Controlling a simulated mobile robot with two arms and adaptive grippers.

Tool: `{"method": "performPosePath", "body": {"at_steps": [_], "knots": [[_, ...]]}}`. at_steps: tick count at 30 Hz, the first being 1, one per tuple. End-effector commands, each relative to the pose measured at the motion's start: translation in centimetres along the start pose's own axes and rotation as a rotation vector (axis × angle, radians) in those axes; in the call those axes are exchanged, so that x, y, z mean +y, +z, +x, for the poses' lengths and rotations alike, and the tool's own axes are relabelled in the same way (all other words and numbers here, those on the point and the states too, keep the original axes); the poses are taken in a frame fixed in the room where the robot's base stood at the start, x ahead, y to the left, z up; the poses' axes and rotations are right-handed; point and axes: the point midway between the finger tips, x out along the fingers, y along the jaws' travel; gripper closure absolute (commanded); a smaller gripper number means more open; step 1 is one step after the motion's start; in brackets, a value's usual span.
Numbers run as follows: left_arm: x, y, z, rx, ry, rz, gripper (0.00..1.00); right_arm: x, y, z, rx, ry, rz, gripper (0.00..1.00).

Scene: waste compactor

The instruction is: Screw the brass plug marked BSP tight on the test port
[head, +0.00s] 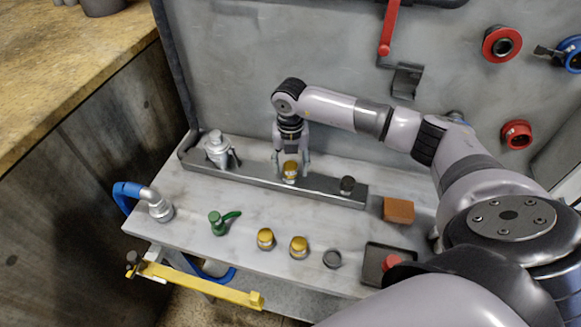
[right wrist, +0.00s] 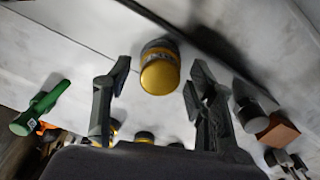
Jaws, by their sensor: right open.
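A brass plug (head: 290,172) sits upright over the grey rail (head: 245,176) at the back of the bench. In the right wrist view the plug (right wrist: 160,76) has a yellow brass end with a grey part behind it; the port under it is mostly hidden. My right gripper (head: 291,163) points down with its open fingers on either side of this plug, and a gap shows on both sides in the right wrist view. Two more brass plugs, one on the left (head: 265,238) and one on the right (head: 299,246), stand on the bench front. I cannot read any BSP mark. My left gripper is not in view.
A silver fitting (head: 217,150) and a dark cap (head: 347,185) stand on the rail's ends. A green valve (head: 220,221), a grey ring (head: 332,259), a black tray (head: 373,262) and an orange-brown block (head: 398,210) are on the bench. A yellow bar (head: 200,283) runs along the front.

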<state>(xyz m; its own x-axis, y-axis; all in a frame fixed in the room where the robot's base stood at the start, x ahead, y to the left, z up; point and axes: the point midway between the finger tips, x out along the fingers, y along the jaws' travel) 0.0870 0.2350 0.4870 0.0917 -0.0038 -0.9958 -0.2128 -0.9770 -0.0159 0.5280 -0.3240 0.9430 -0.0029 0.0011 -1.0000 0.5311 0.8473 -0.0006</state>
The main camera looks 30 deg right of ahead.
Motion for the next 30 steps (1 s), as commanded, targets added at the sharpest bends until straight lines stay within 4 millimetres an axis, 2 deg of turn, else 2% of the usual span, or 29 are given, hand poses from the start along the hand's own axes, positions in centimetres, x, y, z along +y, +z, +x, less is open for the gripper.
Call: {"method": "performPosePath", "body": {"at_steps": [1,8,15,20,25,30], "knots": [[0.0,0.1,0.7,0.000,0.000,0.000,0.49,0.0,0.1,0.3,-0.002,0.000,-0.058,0.48],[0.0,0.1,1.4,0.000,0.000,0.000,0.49,0.0,0.0,0.2,-0.001,-0.001,-0.216,0.48],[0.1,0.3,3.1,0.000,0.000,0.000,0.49,0.0,0.1,0.2,-0.003,-0.002,-0.537,0.48],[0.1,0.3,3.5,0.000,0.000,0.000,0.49,0.0,0.0,0.1,-0.001,-0.003,-0.631,0.48],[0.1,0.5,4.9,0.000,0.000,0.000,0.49,0.0,0.1,0.4,-0.004,-0.003,-0.849,0.48],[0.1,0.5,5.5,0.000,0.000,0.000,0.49,0.0,0.1,0.2,-0.003,-0.004,-1.029,0.48]]}}
